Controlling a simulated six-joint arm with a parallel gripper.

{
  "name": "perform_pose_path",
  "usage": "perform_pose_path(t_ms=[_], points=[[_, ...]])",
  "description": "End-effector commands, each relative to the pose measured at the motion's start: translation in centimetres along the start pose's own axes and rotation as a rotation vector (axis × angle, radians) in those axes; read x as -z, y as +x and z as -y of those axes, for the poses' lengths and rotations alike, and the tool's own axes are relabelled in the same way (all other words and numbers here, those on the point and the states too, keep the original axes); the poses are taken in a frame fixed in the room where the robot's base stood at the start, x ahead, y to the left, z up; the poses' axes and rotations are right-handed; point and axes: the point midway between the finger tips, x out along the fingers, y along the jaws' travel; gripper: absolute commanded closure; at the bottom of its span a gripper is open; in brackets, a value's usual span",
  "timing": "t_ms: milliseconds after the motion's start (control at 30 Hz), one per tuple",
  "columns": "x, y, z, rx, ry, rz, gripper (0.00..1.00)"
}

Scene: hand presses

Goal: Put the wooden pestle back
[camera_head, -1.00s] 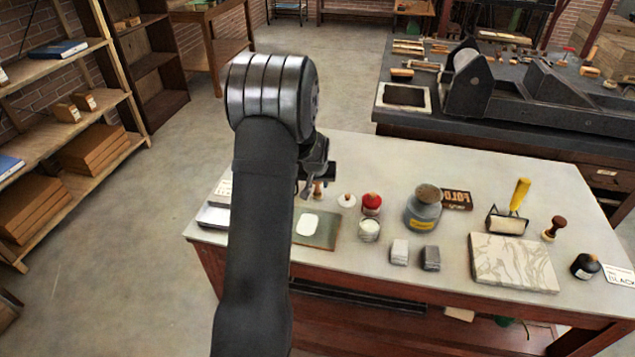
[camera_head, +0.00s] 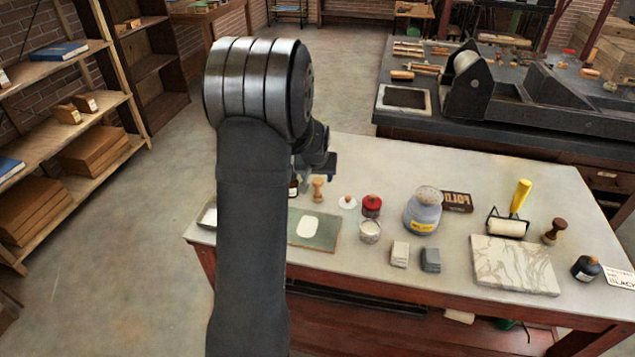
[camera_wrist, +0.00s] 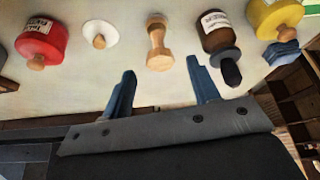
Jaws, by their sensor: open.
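The wooden pestle (camera_head: 318,189), pale with a narrow waist, stands upright on the pale tabletop in the head view, beside the green mat. It also shows in the wrist view (camera_wrist: 158,45), at top centre, beyond the gap between my fingers. My gripper (camera_wrist: 160,80) has its two blue fingers apart with nothing between them, and the pestle is clear of both. In the head view my gripper (camera_head: 316,165) is partly hidden by my arm, above and behind the pestle.
A brown dropper bottle (camera_wrist: 220,40) stands right of the pestle in the wrist view; a white-based knob (camera_wrist: 99,36) and red jar (camera_wrist: 42,40) stand left. In the head view, a green mat (camera_head: 327,239), grey jar (camera_head: 422,212) and marbled slab (camera_head: 512,264) occupy the table.

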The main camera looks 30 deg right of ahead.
Motion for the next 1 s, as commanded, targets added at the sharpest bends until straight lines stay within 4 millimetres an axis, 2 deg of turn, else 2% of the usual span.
perform_pose_path(t_ms=[33, 200, 400, 1000], points=[[0.1, -1.2, 0.0, -0.001, 0.0, -0.004, 0.45], [0.1, -3.9, 0.0, -0.001, 0.0, -0.003, 0.45], [0.1, -5.7, 0.0, 0.0, 0.0, -0.002, 0.45], [0.0, -5.7, 0.0, 0.0, 0.0, 0.0, 0.45]])
